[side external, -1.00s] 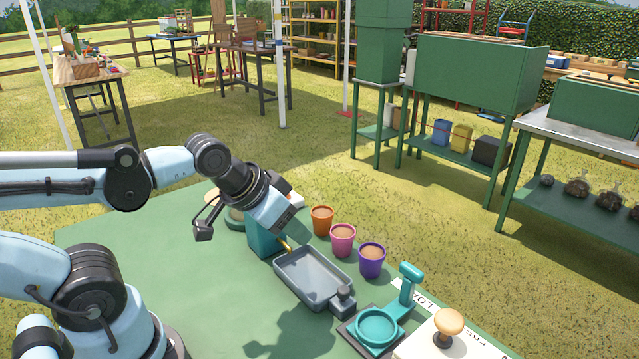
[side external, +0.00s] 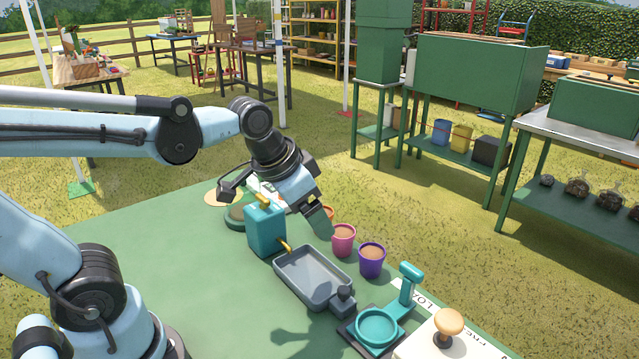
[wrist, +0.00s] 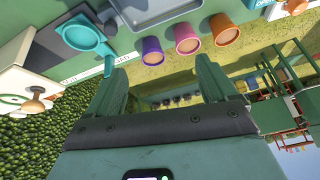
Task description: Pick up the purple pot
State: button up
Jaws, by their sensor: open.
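The purple pot (side external: 371,261) stands upright on the green table, filled with brown soil, at the right end of a row of pots. In the wrist view the purple pot (wrist: 152,52) shows above the fingers, apart from them. My gripper (side external: 322,222) is in the air to the upper left of the purple pot, over the orange pot (side external: 328,213), which it partly hides. The pink pot (side external: 343,240) stands between the orange and purple pots. In the wrist view my gripper (wrist: 210,75) has its two green fingers spread with nothing between them.
A grey tray (side external: 313,279) lies just left of the purple pot, with a teal container (side external: 265,230) behind it. A teal ring stand (side external: 376,328) and a white box with a wooden knob (side external: 449,322) are at the front right. The table's left part is clear.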

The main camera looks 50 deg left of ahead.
jog(key=w+d+m+g, duration=0.2)
jog(key=w+m+g, duration=0.1)
jog(key=w, duration=0.3)
jog(key=m+g, duration=0.2)
jog(key=m, duration=0.1)
send_over(371, 256)
jog(key=s, duration=0.1)
notch_tip(371, 256, down, 3)
notch_tip(371, 256, down, 7)
jog(key=shift+d+r, duration=0.1)
jog(key=shift+w+f, duration=0.25)
jog(key=shift+f, duration=1.1)
jog(key=shift+w+f, duration=0.25)
jog(key=shift+f, duration=1.05)
jog(key=c, duration=1.1)
